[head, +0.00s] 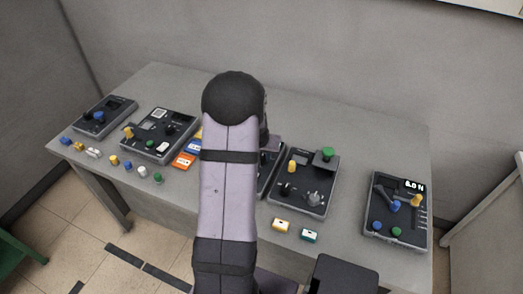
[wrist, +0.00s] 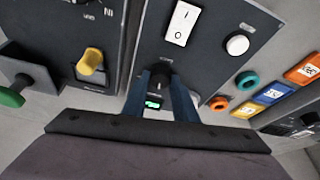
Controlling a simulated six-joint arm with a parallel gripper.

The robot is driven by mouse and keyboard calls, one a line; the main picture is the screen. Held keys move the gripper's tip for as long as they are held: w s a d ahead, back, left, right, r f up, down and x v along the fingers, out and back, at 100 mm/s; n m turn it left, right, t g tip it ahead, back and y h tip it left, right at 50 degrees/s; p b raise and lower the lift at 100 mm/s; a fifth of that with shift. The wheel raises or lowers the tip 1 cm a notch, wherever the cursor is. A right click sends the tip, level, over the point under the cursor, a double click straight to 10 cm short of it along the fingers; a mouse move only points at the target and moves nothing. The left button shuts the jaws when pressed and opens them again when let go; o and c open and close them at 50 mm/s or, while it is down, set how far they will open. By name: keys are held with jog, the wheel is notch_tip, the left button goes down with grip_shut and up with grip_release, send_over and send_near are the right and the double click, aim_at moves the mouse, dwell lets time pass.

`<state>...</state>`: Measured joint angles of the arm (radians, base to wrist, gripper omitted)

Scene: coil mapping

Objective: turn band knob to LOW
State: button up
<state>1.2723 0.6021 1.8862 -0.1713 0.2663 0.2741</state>
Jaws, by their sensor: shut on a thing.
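In the wrist view, my gripper (wrist: 162,88) has its two blue fingers on either side of a black knob (wrist: 162,76) and is shut on it. The knob sits on a dark panel (wrist: 215,25), below a white rocker switch (wrist: 181,23). A small lit green display (wrist: 153,102) shows between the fingers, partly covered. The label by the knob is too small to read, so I cannot tell the band setting. In the head view, my own arm hides the gripper, the knob and most of this panel.
A neighbouring panel carries a yellow knob (wrist: 89,61) and a green knob (wrist: 12,97). Other panels stand left (head: 160,133) and right (head: 398,210) on the grey table (head: 350,160).

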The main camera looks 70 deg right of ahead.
jog(key=shift+s+n+t+p, duration=0.1)
jog(key=shift+n+t+p, duration=0.25)
jog(key=shift+n, duration=0.45)
jog(key=shift+d+f+n+t+b, duration=0.1)
jog(key=shift+f+n+t+b, duration=0.15)
jog(key=shift+n+b, duration=0.75)
jog(key=n+b, duration=0.1)
jog(key=b, duration=0.4)
jog(key=shift+s+f+n+t+y, duration=0.1)
jog(key=shift+n+t+y, duration=0.2)
jog(key=shift+t, duration=0.1)
jog(key=n+b, duration=0.1)
jog(key=b, duration=0.1)
jog(key=shift+r+n+b, duration=0.2)
jog(key=shift+n+b, duration=0.1)
jog(key=shift+b, duration=0.1)
jog(key=shift+r+y, duration=0.15)
jog(key=shift+y, duration=0.25)
jog(key=o, duration=1)
jog(key=shift+o, duration=0.2)
